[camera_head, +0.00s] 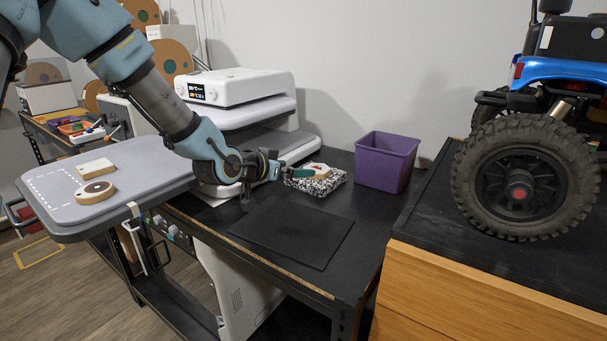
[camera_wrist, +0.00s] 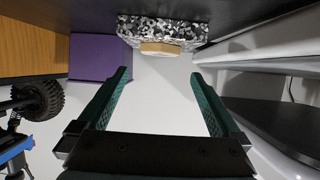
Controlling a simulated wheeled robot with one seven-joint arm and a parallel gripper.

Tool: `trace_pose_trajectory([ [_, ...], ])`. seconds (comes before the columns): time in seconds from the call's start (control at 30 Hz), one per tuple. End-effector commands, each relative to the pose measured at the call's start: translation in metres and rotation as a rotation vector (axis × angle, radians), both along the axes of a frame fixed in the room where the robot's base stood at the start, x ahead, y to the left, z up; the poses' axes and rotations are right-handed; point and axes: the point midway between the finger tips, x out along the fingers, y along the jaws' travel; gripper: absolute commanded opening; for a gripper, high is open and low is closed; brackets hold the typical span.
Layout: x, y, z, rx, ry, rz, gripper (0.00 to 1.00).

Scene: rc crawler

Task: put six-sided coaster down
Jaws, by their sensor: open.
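A light wooden coaster (camera_head: 316,169) with a red mark on top, apparently the six-sided one, lies on a black-and-white speckled block (camera_head: 326,187) on the black table. In the wrist view the coaster (camera_wrist: 160,48) shows its pale, angled edge against the speckled block (camera_wrist: 135,28). My gripper (camera_head: 296,173) is beside the coaster at its left. In the wrist view my gripper (camera_wrist: 160,73) is open, its green fingers wide apart with nothing between them. The coaster appears just beyond the fingertips; I cannot tell whether they touch it.
A purple bin (camera_head: 385,163) stands right of the block. A black mat (camera_head: 293,232) lies in front. The white heat press (camera_head: 232,88) is behind my arm; its grey board (camera_head: 120,200) holds a square piece (camera_head: 95,168) and a round one (camera_head: 95,192). A crawler (camera_head: 525,177) stands right.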

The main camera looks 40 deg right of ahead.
Motion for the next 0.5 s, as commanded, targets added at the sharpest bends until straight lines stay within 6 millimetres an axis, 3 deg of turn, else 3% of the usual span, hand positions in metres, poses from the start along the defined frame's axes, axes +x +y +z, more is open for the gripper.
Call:
trace_pose_trajectory([
  [0.2,-0.005,0.024,0.01,0.0,-0.001,0.0,1.0],
  [0.5,-0.007,0.028,0.012,0.0,0.0,-0.001,1.0],
])
